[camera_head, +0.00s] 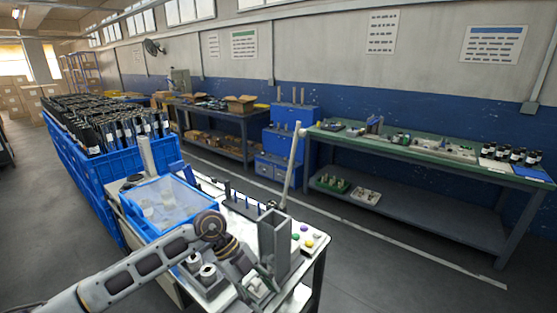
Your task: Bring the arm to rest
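My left arm (135,272) comes in from the lower left and reaches over the workstation table. Its wrist bends down at a dark joint. My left gripper (262,287) is low over the table's front, just left of an upright grey metal channel (275,246). Its fingers are small and dark against the fixtures, so I cannot make out whether they are apart or hold anything. My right arm and gripper are not in view.
White rolls (207,272) sit in a grey holder beside the wrist. Coloured buttons (309,243) are at the table's right. Blue crates (92,180) stand behind left; a green-topped bench (420,150) is across the aisle.

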